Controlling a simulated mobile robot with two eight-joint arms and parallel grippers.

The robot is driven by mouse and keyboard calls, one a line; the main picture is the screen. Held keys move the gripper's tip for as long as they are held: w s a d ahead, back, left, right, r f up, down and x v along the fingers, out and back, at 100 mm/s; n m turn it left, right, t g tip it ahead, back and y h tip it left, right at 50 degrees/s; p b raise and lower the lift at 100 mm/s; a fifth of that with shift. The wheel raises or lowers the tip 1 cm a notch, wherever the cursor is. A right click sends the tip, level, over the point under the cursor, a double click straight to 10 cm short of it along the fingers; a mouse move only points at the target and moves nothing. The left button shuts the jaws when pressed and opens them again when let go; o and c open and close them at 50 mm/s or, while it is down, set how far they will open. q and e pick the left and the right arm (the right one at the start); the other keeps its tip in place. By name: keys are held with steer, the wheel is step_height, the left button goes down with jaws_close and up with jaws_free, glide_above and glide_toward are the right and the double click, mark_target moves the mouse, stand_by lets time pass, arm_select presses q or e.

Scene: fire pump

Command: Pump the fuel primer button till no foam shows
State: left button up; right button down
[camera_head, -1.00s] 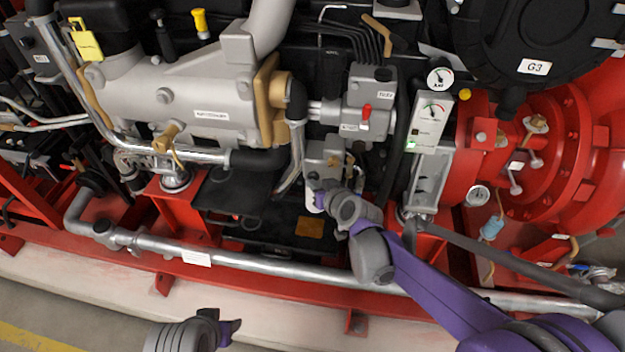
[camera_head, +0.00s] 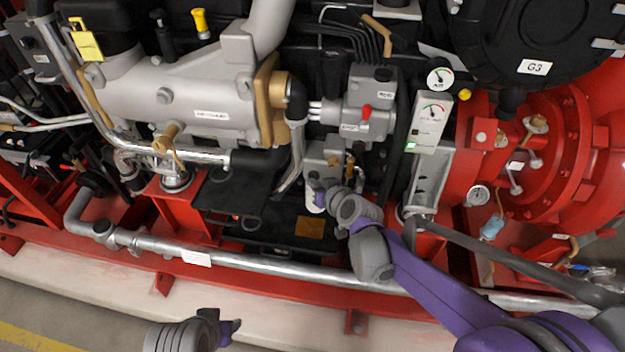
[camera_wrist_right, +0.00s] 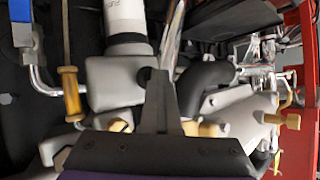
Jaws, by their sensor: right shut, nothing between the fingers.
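My right gripper (camera_head: 321,190) is shut and empty, at the lower part of a grey filter housing (camera_head: 322,158) in the head view. In the right wrist view its narrow shut fingers (camera_wrist_right: 154,80) point at the same grey housing (camera_wrist_right: 108,85), over a dark round part that may be the primer button. I cannot tell whether they touch it. A white filter cylinder (camera_wrist_right: 126,22) joins the housing. No foam can be made out. My left gripper (camera_head: 230,328) is at the bottom of the head view, away from the engine; its jaw opening is unclear.
A grey block with a red knob (camera_head: 366,112) sits above the housing. Dark hoses and a gauge panel (camera_head: 430,122) are to the right. A silver pipe (camera_head: 260,265) runs along the red frame below. Free floor (camera_head: 60,320) lies at the lower left.

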arm_select(q)
steer(key=shift+r, duration=0.1)
arm_select(e)
steer(key=shift+s+a, duration=0.2)
steer(key=shift+s, duration=0.85)
arm_select(q)
steer(key=shift+r, duration=0.2)
arm_select(e)
steer(key=shift+s+a, duration=0.25)
steer(key=shift+s, duration=1)
steer(key=shift+s+a, duration=0.25)
steer(key=shift+s, duration=1)
steer(key=s+d+f+m+g+h, duration=0.1)
steer(key=s+d+g+h, duration=0.1)
steer(key=s+d, duration=0.5)
steer(key=s+d+f+m+g+h, duration=0.15)
steer(key=s+d, duration=0.25)
steer(key=s, duration=0.6)
steer(key=s+d+f+g+h, duration=0.1)
steer(key=s+d+g+h, duration=0.15)
steer(key=s+d, duration=0.45)
arm_select(q)
step_height(320, 180, up, 16)
steer(key=w+p, duration=0.2)
steer(key=p, duration=1.2)
steer(key=shift+t+p, duration=0.4)
arm_select(e)
step_height(320, 180, up, 16)
steer(key=shift+a+f+y, duration=0.25)
steer(key=shift+a+y, duration=0.05)
